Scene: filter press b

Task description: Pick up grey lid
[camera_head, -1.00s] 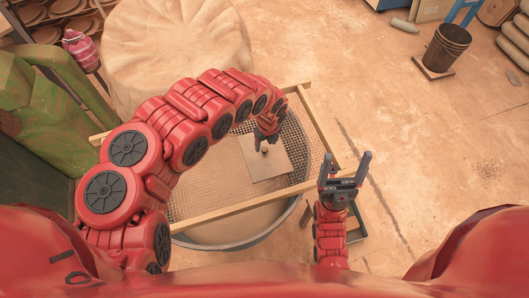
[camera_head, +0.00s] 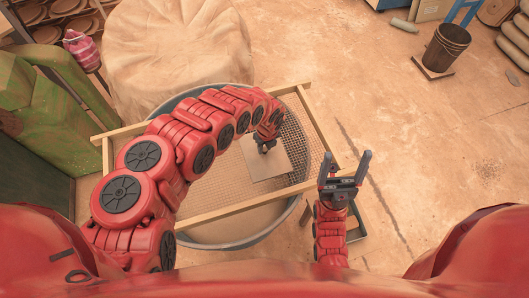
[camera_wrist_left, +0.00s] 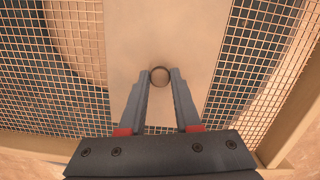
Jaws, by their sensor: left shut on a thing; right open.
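The grey lid (camera_head: 270,169) is a flat, pale square plate lying over the wire mesh of a wooden-framed sieve. A small round knob (camera_wrist_left: 159,76) stands at its middle. My left gripper (camera_head: 265,146) is above the lid, with its fingers shut on the knob from both sides; in the left wrist view the lid (camera_wrist_left: 160,30) runs as a pale band behind them. The fingers and arm hide part of the knob in the head view. I cannot tell whether the lid is clear of the mesh. My right gripper (camera_head: 346,162) is open and empty, right of the sieve.
The sieve's wooden frame (camera_head: 225,208) rests across a round grey tub (camera_head: 262,232). A large cloth-covered round mound (camera_head: 180,50) stands behind, and a green block (camera_head: 55,115) at the left. A dark bucket (camera_head: 447,47) is far right. The floor at right is mostly clear.

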